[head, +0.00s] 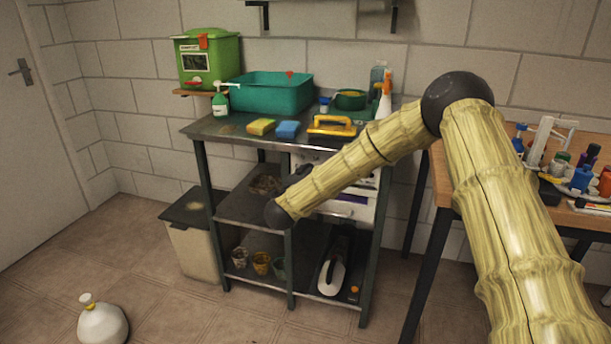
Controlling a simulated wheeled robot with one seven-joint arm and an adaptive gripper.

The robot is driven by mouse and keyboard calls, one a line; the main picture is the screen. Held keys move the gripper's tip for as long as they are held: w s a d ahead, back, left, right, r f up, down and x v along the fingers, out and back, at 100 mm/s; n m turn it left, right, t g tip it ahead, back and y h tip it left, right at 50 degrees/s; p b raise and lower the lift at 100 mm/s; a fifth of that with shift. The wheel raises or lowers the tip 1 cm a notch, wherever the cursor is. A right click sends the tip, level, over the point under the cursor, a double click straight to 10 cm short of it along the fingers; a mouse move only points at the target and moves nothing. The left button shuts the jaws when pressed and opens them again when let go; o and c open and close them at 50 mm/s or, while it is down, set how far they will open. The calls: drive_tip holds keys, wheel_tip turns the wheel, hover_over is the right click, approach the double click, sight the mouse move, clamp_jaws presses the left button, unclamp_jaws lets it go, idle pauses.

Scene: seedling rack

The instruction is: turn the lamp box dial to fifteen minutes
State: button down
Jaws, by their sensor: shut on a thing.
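A white-fronted unit (346,211) stands in the right part of the dark metal rack, below its top. It appears to be the lamp box, and my arm covers much of its front. The dial and its marks are hidden, so its setting cannot be read. My arm reaches in from the right, down to a dark joint in front of the rack's middle shelf. A small dark part of what appears to be my gripper (297,174) shows just above the arm, against the unit's left side. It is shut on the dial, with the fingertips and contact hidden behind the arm.
The rack top (222,129) holds a teal tub (270,94), sponges, a yellow-handled tool (332,126) and a spray bottle (384,96). A wooden table (446,187) with bottles stands right.

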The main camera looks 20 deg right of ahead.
drive_tip(key=shift+f, duration=0.1)
drive_tip(key=c, duration=1.6)
unclamp_jaws()
drive_tip(key=shift+o, duration=0.2)
drive_tip(key=shift+s, duration=0.1)
drive_tip(key=v, duration=1.2)
